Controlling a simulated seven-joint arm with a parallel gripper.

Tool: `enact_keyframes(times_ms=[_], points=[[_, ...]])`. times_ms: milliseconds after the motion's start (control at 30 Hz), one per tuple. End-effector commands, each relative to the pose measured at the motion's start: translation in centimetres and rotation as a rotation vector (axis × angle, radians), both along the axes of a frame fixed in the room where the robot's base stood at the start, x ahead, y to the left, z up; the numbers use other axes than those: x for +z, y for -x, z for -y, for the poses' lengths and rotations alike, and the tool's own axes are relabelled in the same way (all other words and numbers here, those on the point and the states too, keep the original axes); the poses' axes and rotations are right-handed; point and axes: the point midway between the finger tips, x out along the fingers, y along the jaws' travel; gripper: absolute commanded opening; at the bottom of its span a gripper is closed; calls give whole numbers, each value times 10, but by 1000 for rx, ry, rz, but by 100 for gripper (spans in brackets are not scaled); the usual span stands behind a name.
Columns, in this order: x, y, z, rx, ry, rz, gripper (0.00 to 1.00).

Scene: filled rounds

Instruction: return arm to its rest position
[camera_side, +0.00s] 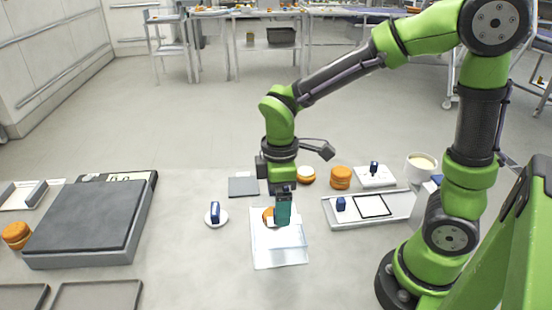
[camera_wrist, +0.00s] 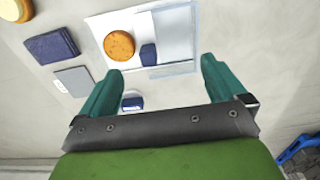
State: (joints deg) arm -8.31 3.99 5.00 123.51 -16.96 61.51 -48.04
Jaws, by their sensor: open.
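My gripper (camera_side: 283,208) has teal fingers and points down over a white sheet (camera_side: 280,255) on the table in the side view. In the wrist view my gripper (camera_wrist: 156,82) has its fingers spread wide, with nothing held between them. An orange round (camera_wrist: 119,45) lies on the white sheet beyond the fingers, beside a dark blue piece (camera_wrist: 148,54). In the side view the orange round (camera_side: 267,215) is partly hidden behind the fingers.
A blue block (camera_side: 215,211) stands on a white disc to the left. A large grey slab (camera_side: 90,215) is further left. To the right are a stack of orange rounds (camera_side: 340,177), a grey tray (camera_side: 335,214) and a white cup (camera_side: 421,167). Open floor (camera_side: 200,130) lies behind.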

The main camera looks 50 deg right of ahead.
Motion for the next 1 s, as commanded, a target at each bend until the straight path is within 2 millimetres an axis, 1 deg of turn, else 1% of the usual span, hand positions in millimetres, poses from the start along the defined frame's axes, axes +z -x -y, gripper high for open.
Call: enact_keyframes(times_ms=[300, 367, 467, 567, 800, 900, 1000], points=[[1, 0, 0, -16, 0, 1, 98], [0, -1, 0, -50, -2, 5, 98], [-1, 4, -1, -170, -17, 6, 98], [13, 12, 3, -370, -65, 59, 98], [60, 36, 18, -819, -251, 224, 98], [80, 48, 25, -973, -350, 297, 98], [96, 58, 30, -1067, -436, 360, 98]])
